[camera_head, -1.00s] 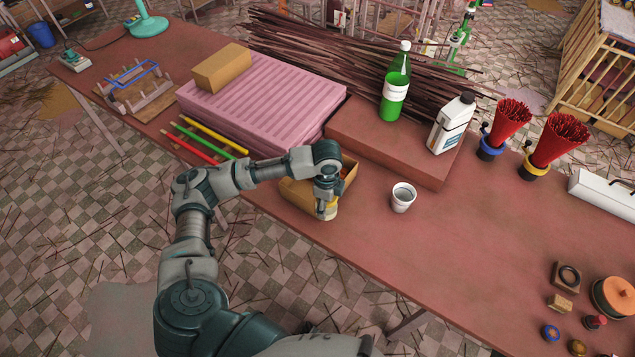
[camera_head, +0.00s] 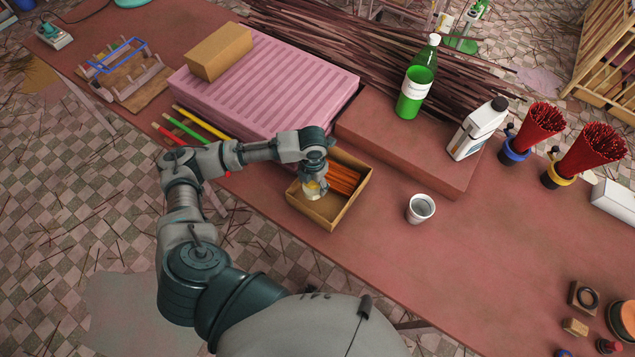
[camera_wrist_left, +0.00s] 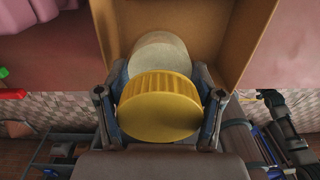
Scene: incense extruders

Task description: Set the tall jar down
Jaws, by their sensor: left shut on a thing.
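The tall jar has a ribbed yellow lid and a pale body; it shows large in the left wrist view (camera_wrist_left: 158,103) and small in the head view (camera_head: 313,190). My left gripper (camera_head: 315,183) is shut on it, with a finger on each side of the jar in the left wrist view (camera_wrist_left: 160,115). The jar is over the left part of an open cardboard box (camera_head: 325,216) that holds orange sticks (camera_head: 345,180). I cannot tell whether its base touches the box floor. My right gripper is not in view.
A white cup (camera_head: 420,209) stands right of the box. A pink ribbed stack (camera_head: 270,85) lies behind it, and a raised brown block (camera_head: 400,150) carries a green bottle (camera_head: 417,80) and a white bottle (camera_head: 476,130). The table front right of the box is clear.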

